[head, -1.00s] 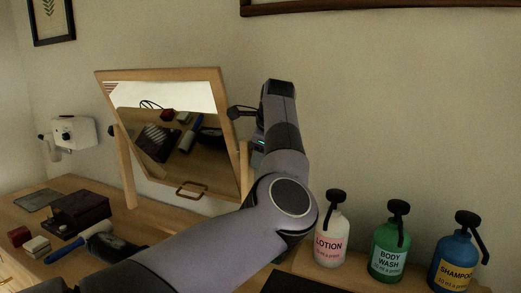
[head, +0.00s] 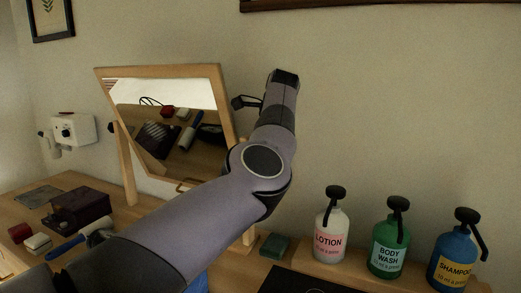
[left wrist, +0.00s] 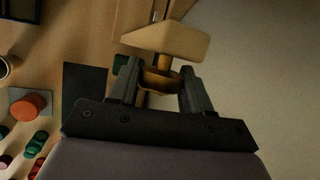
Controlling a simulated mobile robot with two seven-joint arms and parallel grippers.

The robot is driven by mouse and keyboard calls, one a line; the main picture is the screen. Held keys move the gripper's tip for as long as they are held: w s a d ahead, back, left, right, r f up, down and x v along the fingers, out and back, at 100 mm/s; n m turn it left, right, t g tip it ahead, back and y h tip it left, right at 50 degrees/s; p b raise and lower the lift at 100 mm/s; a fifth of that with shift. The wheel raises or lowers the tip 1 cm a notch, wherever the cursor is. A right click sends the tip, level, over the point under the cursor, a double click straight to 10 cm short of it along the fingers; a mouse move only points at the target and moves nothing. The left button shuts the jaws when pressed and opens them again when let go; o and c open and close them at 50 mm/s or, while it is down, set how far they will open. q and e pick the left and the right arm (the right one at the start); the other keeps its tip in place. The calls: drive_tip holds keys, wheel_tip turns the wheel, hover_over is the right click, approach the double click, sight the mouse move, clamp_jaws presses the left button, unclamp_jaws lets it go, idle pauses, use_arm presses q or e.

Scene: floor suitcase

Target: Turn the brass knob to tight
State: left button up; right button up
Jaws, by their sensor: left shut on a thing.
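The brass knob (left wrist: 160,82) sits between the fingers of my left gripper (left wrist: 161,88) in the left wrist view. The gripper is shut on it, one finger on either side. A short brass stem joins it to a light wooden piece (left wrist: 168,38) above. In the head view the tilting mirror (head: 160,71) has a wooden frame on a stand, and my left arm reaches up beside its right edge. The arm hides my left gripper and the knob there. I see no mark for tightness. My right gripper is not in view.
Lotion (head: 331,238), body wash (head: 389,245) and shampoo (head: 455,255) bottles stand on a ledge at right. A dark red box (head: 80,208) and small items lie at left. A small green block (head: 274,246) is near the mirror's right foot. The wall is close behind.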

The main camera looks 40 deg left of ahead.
use_arm(q)
drive_tip(key=shift+f, duration=0.25)
drive_tip(key=o, duration=0.9)
drive_tip(key=shift+o, duration=0.2)
drive_tip(key=shift+r, duration=0.1)
drive_tip(key=shift+r, duration=0.1)
drive_tip(key=shift+d+r, duration=0.15)
drive_tip(key=shift+r, duration=0.05)
drive_tip(key=v, duration=0.6)
drive_tip(key=shift+r, duration=0.2)
drive_tip(key=shift+s+d, duration=0.1)
drive_tip(key=shift+d, duration=0.05)
